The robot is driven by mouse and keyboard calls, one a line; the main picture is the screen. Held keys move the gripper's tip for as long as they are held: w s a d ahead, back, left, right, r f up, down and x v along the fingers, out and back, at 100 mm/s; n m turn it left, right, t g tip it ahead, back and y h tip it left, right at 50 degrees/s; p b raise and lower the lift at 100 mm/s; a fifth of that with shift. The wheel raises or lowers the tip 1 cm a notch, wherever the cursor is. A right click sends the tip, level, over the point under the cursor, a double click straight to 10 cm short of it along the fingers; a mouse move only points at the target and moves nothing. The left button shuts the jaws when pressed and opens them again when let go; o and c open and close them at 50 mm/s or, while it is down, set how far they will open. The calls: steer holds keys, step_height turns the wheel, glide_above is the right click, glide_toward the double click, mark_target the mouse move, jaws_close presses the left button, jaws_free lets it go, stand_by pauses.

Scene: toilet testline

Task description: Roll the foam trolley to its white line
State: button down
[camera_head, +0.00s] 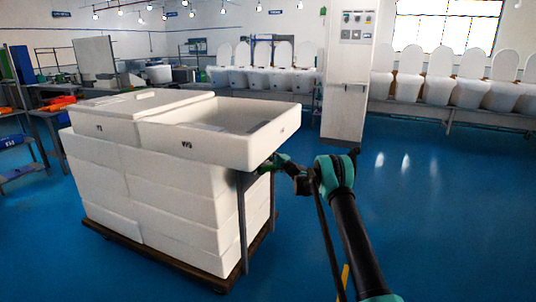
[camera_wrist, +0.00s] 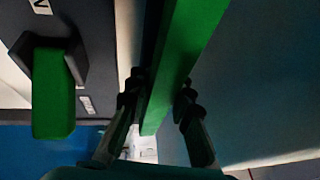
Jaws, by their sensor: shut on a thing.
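The foam trolley (camera_head: 175,262) stands left of centre in the head view, a dark flat base stacked with white foam blocks (camera_head: 165,185). Open and closed foam boxes lie on top. Grey posts (camera_head: 241,225) rise at its right end, with a green handle (camera_head: 279,160) near the top. My gripper (camera_head: 287,166) is at this handle, with my arm reaching in from the lower right. In the wrist view the green bar (camera_wrist: 182,65) runs between the dark fingers of my gripper (camera_wrist: 157,110), which is shut on it. I cannot make out the white line on the floor.
Blue floor (camera_head: 440,215) is open to the right of the trolley. A white cabinet (camera_head: 347,95) stands behind, with rows of white toilets (camera_head: 440,80) on benches. A work table (camera_head: 50,115) stands at left. A yellow strip (camera_head: 345,278) shows beside my arm.

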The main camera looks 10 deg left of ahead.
steer(key=c, duration=1.5)
jaws_free()
steer(key=shift+s+a+f, duration=0.25)
steer(key=shift+a, duration=0.25)
steer(key=shift+o, duration=0.9)
steer(key=shift+d, duration=0.1)
steer(key=shift+w+d+r, duration=0.1)
steer(key=shift+s+d, duration=0.25)
steer(key=shift+d, duration=0.25)
steer(key=v, duration=1.1)
